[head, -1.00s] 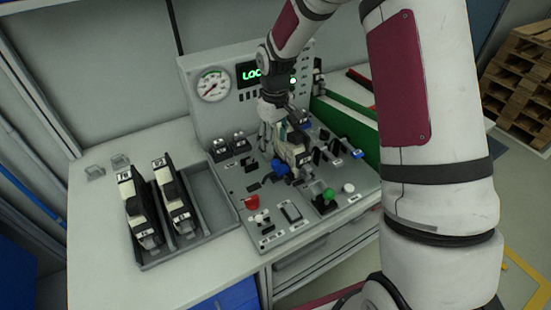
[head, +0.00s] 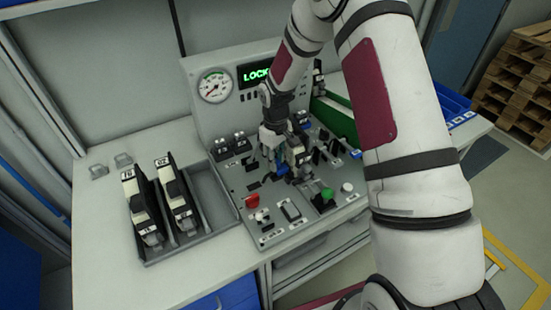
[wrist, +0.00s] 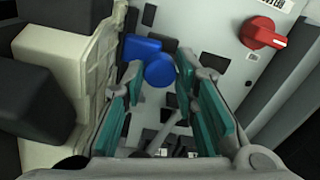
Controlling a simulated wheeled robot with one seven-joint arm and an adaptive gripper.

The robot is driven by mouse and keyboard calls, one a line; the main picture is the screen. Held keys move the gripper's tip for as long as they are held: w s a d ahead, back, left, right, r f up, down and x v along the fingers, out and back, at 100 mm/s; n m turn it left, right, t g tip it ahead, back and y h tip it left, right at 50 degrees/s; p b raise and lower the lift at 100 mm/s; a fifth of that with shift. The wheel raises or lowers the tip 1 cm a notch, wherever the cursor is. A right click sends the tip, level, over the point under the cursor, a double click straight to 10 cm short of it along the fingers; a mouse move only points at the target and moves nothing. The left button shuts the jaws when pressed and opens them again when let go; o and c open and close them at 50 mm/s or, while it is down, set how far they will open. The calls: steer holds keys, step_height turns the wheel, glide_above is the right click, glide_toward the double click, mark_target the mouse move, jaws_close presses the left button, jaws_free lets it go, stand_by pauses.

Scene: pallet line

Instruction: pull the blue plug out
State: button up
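The blue plug (wrist: 160,70) sits on the grey control panel (wrist: 205,20), beyond my fingertips in the wrist view. It shows a round blue end beside a squarer blue part. In the head view the blue plug (head: 282,168) is mostly hidden by my gripper and the device beside it. My gripper (head: 272,155) points down over the panel. In the wrist view its teal-padded fingers (wrist: 168,90) are spread, with nothing held between them. The plug shows in the gap between the fingers. I cannot tell whether they touch it.
A cream and black device (head: 297,153) stands close beside my gripper and fills the left of the wrist view. A red knob (head: 252,201) and a green button (head: 327,193) are nearby. A grey tray (head: 222,203) holds two black modules at the left. A display reads "LOCK".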

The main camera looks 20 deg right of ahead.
jaws_close()
steer(key=shift+s+a, duration=0.2)
steer(key=shift+a, duration=0.55)
steer(key=shift+s+a, duration=0.15)
steer(key=shift+a, duration=0.6)
steer(key=o, duration=0.7)
jaws_free()
steer(key=shift+a, duration=0.1)
steer(key=shift+r, duration=0.2)
step_height(320, 180, up, 12)
steer(key=shift+f, duration=0.2)
